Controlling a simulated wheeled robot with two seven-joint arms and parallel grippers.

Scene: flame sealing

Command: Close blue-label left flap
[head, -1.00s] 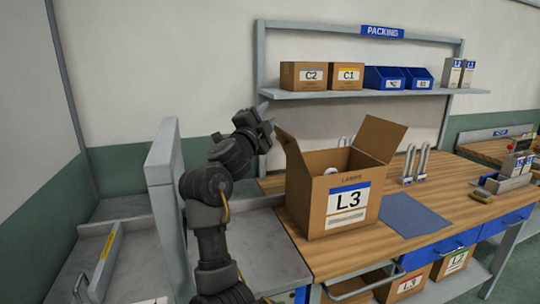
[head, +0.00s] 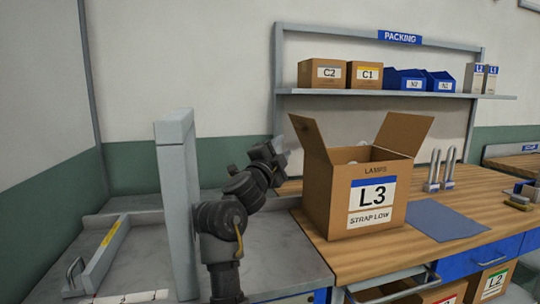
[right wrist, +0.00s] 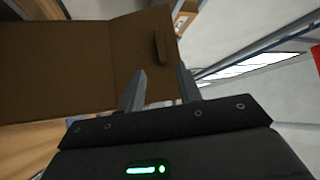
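The blue-label box (head: 340,222) stands on the wooden bench, its front label reading L3 and STRAP LOW. Its left flap (head: 310,138) stands up and leans outward to the left. Its right flap (head: 403,133) is also raised, leaning right. Some pale contents show inside. My right gripper (head: 276,153) is just left of the left flap, below its top edge. In the right wrist view the right gripper (right wrist: 160,90) has its two fingers apart, with brown cardboard (right wrist: 60,65) beyond them; I cannot tell whether they touch. My left gripper is not in view.
A grey upright panel (head: 177,210) stands left of my right arm. A blue mat (head: 445,220) and metal U-shaped pieces (head: 440,170) are right of the box. A shelf (head: 400,95) with cartons and blue bins is behind. Bench surface between mat and right edge is partly clear.

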